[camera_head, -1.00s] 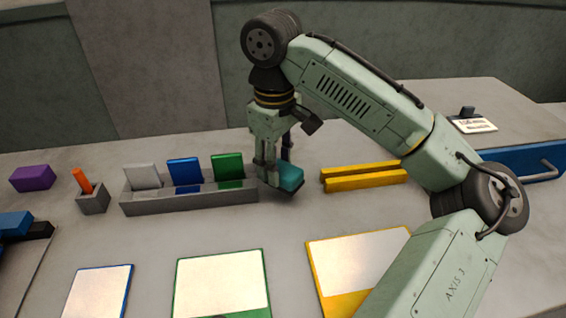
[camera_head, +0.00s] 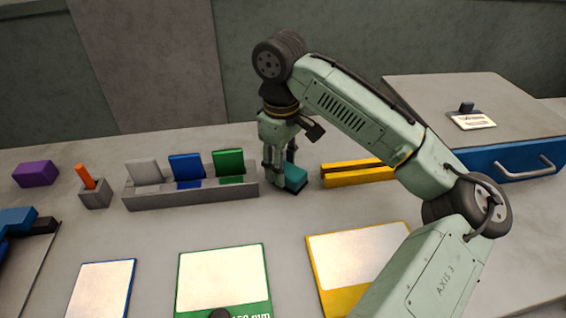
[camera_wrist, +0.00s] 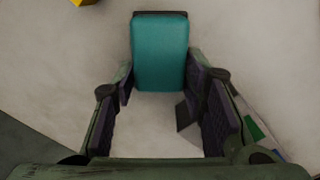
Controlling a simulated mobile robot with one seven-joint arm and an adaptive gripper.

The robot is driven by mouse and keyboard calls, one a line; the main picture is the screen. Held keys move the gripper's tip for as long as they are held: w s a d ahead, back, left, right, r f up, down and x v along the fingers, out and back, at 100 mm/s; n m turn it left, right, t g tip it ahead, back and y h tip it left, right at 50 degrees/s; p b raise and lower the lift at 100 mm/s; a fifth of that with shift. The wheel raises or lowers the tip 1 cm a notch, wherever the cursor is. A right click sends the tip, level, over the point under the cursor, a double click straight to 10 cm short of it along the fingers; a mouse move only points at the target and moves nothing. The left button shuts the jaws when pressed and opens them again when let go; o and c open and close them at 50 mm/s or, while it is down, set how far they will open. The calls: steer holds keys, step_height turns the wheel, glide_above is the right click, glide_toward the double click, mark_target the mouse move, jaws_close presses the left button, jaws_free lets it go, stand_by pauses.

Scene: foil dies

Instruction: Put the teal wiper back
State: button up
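The teal wiper (camera_head: 293,178) is a small teal block on a dark base, just right of the grey slotted holder. My gripper (camera_head: 281,174) points down at it from above, with the fingers at its left side. In the wrist view, the wiper (camera_wrist: 160,50) sits between the fingertips (camera_wrist: 160,82). A finger pad lies against each of its sides with no clear gap, so the gripper looks shut on it. The wiper is low, at or very near the table; I cannot tell whether its base touches.
The grey holder (camera_head: 190,198) carries grey, blue and green pieces. Yellow bars (camera_head: 355,177) lie to the right. An orange stick stands in a small grey block (camera_head: 96,196), beside a purple block (camera_head: 36,174). Blue-, green- and yellow-edged cards (camera_head: 222,275) lie in front; a blue drawer (camera_head: 515,164) is right.

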steer(key=o, duration=0.4)
steer(key=shift+r, duration=0.15)
step_height(320, 180, up, 12)
stand_by(0.5)
steer(key=shift+s+a, duration=0.1)
